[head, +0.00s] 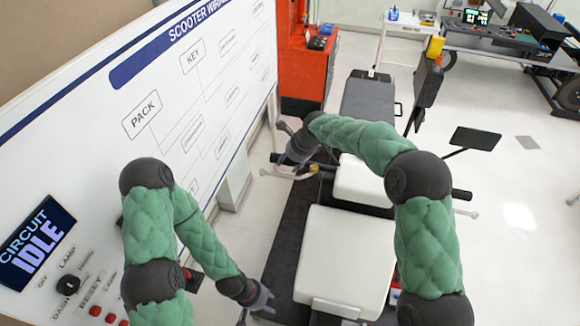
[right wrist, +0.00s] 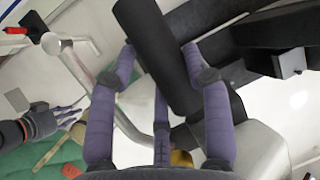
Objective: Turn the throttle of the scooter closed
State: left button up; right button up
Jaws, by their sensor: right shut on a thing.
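The scooter (head: 345,255) stands beside the white board, with pale panels and a handlebar crossing its middle. In the right wrist view, a black cylindrical throttle grip (right wrist: 155,45) runs between the purple fingers of my right gripper (right wrist: 165,75), which is shut on it. In the head view, my right gripper (head: 296,150) is at the left end of the handlebar and largely hides that grip. The throttle's turn angle cannot be read. My left gripper (head: 258,300) is open and empty, low beside the scooter's near end; its spread fingers also show in the right wrist view (right wrist: 60,118).
The white wiring board (head: 200,90) stands along the left, with a display (head: 36,245) reading "CIRCUIT IDLE" and a black knob. A silver lever (right wrist: 80,60) lies beside the grip. A mirror (head: 475,138) sticks out right. A red cabinet (head: 303,60) stands behind; floor at right is clear.

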jog(key=shift+f+t+b, duration=0.15)
jog(key=shift+t+b, duration=0.65)
jog(key=shift+b, duration=0.65)
jog(key=o, duration=1.2)
jog(key=shift+c, duration=0.2)
jog(key=v, duration=1.2)
jog(key=shift+s+a, duration=0.1)
